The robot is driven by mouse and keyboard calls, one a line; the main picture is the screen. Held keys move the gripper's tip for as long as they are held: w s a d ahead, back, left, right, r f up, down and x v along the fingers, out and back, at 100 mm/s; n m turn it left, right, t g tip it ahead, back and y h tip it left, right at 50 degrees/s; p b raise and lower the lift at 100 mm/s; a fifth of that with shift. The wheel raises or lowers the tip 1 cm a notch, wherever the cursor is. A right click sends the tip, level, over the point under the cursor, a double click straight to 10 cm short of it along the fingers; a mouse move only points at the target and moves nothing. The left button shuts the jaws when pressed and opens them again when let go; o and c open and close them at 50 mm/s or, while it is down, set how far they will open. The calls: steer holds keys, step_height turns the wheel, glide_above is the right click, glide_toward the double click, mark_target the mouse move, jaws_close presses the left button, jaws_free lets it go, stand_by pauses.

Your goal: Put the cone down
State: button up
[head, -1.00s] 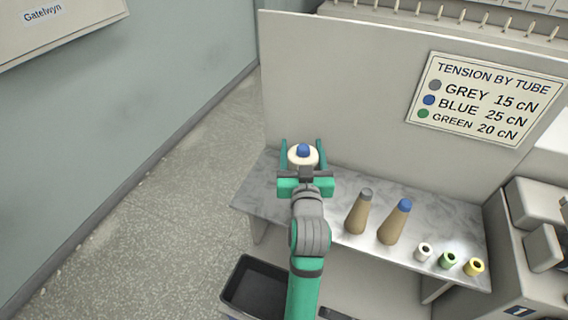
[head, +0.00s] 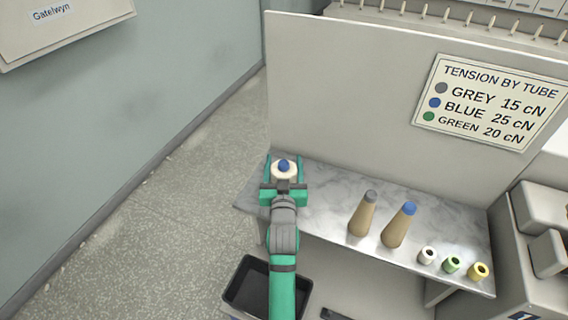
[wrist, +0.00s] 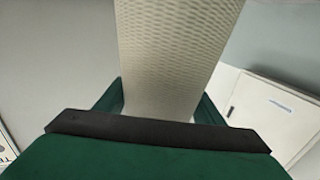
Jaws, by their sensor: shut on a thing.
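A cream cone with a blue tip (head: 284,170) is between the fingers of my gripper (head: 285,172), near the left end of the grey marbled shelf. In the wrist view the cone's textured cream side (wrist: 175,55) fills the middle, with green fingers on both sides. My gripper is shut on it. The cone's base is hidden, so I cannot tell whether it touches the shelf (head: 325,205).
Two tan cones, one grey-tipped (head: 362,216) and one blue-tipped (head: 398,228), stand right of my gripper. White (head: 427,256), green (head: 452,264) and yellow (head: 479,271) bobbins stand further right. A panel (head: 350,110) rises behind. A black tray (head: 240,285) sits below.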

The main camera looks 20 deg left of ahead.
steer(key=shift+f, duration=0.1)
steer(key=o, duration=1.8)
steer(key=shift+c, duration=0.2)
steer(key=v, duration=1.2)
steer(key=s+d+f+m+h, duration=0.1)
steer(key=s+d+f+h, duration=0.1)
steer(key=s+d+f, duration=0.5)
steer(key=s+d+f+m+h, duration=0.2)
steer(key=s+d+f, duration=0.3)
steer(key=s, duration=0.5)
steer(key=s+d+h, duration=0.1)
steer(key=s+d, duration=0.2)
steer(key=s, duration=0.6)
steer(key=s+d+m+g+h, duration=0.1)
steer(key=s+d, duration=0.2)
steer(key=s, duration=0.6)
steer(key=shift+d+g, duration=0.2)
steer(key=shift+g, duration=0.1)
